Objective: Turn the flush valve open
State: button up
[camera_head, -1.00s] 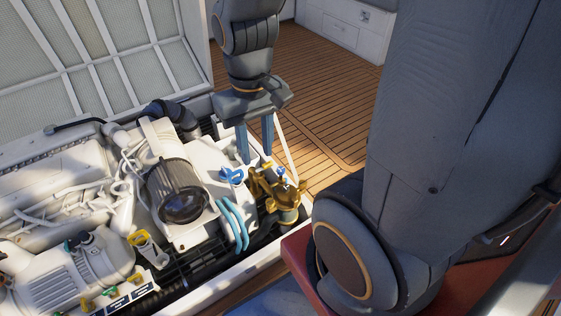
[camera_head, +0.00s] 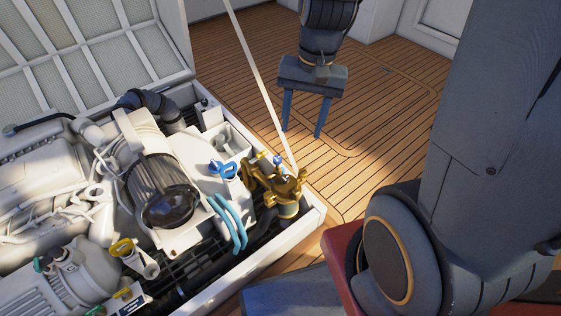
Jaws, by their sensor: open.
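My gripper (camera_head: 302,133) is open and empty, pointing down with its two fingers apart. In the picture it is up and to the right of the engine hatch, over the wooden deck. A blue valve handle (camera_head: 224,170) sits on the white engine part, left of the brass fitting. A smaller blue knob (camera_head: 278,160) is on top of the brass fitting (camera_head: 278,188). No label tells which blue one is the flush valve. My gripper touches neither of them.
The hatch rim (camera_head: 314,214) runs along the near right side of the engine bay. A pale strut (camera_head: 260,85) rises between the brass fitting and my gripper. The deck (camera_head: 370,110) is clear.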

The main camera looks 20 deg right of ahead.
jog(key=w+d+f+m+y+b, duration=0.1)
jog(key=w+f+m+b, duration=0.3)
jog(key=w+f+b, duration=0.4)
jog(key=w+f+m+y+b, duration=0.1)
jog(key=w+f+m+b, duration=0.4)
jog(key=f, duration=0.5)
jog(key=m+t+y+b, duration=0.1)
jog(key=m+t+b, duration=0.1)
jog(key=m+b, duration=0.8)
send_near(277, 158)
jog(key=f+n+b, duration=0.1)
jog(key=n+b, duration=0.1)
jog(key=b+x, duration=0.3)
jog(key=x, duration=0.4)
jog(key=shift+w+a, duration=0.1)
jog(key=c, duration=1)
